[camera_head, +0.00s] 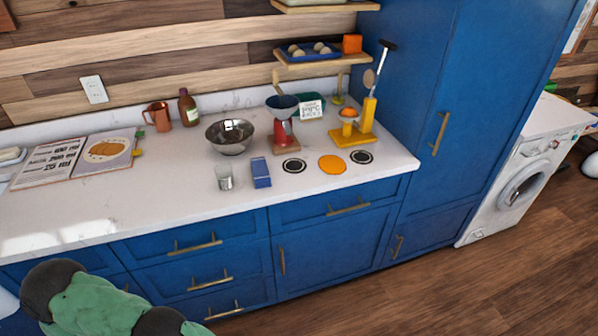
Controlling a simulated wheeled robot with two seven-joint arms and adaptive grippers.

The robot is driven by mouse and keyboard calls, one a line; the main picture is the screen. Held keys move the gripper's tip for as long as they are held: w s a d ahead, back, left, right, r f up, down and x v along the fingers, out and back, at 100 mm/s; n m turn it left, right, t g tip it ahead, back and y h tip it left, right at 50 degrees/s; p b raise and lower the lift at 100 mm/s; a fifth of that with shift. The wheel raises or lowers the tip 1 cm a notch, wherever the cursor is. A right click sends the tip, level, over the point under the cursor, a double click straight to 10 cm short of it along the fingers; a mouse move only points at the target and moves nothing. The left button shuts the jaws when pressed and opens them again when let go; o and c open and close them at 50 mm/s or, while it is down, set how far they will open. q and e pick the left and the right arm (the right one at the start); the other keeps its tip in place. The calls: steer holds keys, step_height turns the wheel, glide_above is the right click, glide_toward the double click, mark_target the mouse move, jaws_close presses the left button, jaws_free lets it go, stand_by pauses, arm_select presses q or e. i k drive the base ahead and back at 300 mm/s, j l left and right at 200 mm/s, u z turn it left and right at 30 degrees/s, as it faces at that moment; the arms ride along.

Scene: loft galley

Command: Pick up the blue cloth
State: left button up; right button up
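The blue cloth (261,173) appears as a small folded blue rectangle lying flat on the white countertop, near the front edge. It lies just right of a clear glass (224,177) and left of a dark round disc (294,165). Part of a green and dark arm, which seems to be my left one, shows at the lower left, in front of the drawers and well away from the cloth. Neither gripper is in view. Nothing holds the cloth.
A metal bowl (230,137) and a red kitchen scale (283,130) stand behind the cloth. An orange disc (332,165) and a yellow stand (355,140) are to the right. An open book (60,163) lies at left. The front middle counter is clear.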

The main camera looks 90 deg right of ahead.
mark_target(260, 176)
steer(key=z, duration=2.9)
steer(key=i+j, duration=0.1)
steer(key=i+z, duration=0.05)
steer(key=i, duration=0.05)
